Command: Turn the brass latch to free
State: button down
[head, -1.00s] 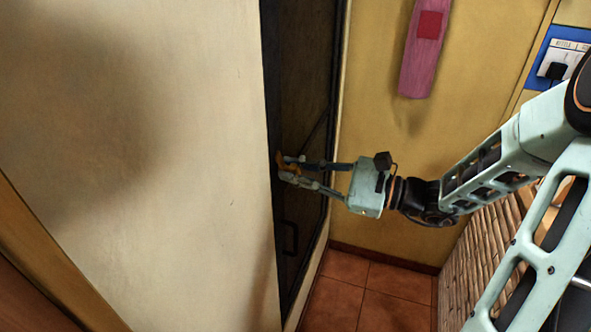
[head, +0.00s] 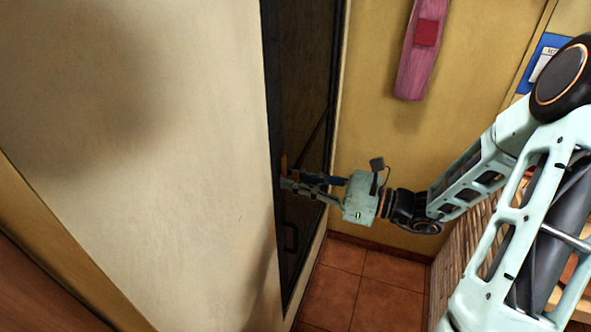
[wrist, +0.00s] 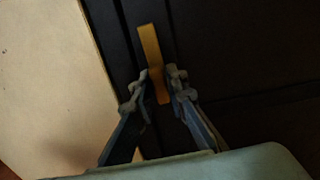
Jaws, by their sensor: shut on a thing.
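The brass latch (wrist: 150,45) is a flat yellow bar on the dark door (wrist: 230,55) in the wrist view. It runs lengthwise between my fingers, leaning slightly, with its upper end sticking out beyond the fingertips. My gripper (wrist: 160,82) is shut on the latch, one finger on each side. In the head view my gripper (head: 287,179) reaches left to the dark door (head: 300,110), and only a small upright piece of the latch (head: 283,164) shows. The fingers hide the rest.
A dark pull handle (head: 291,238) sits on the door below my gripper. A cream wall (head: 150,150) stands close on the left. A pink hanging piece (head: 415,60) is on the yellow wall. Tiled floor (head: 365,275) is clear below.

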jog(key=shift+m+p, duration=0.3)
jog(key=shift+m, duration=0.1)
jog(key=c, duration=2.3)
grip_release()
jog(key=shift+o, duration=0.2)
jog(key=shift+d, duration=0.1)
jog(key=v, duration=1.1)
jog(key=shift+s+d, duration=0.15)
jog(key=shift+d, duration=0.25)
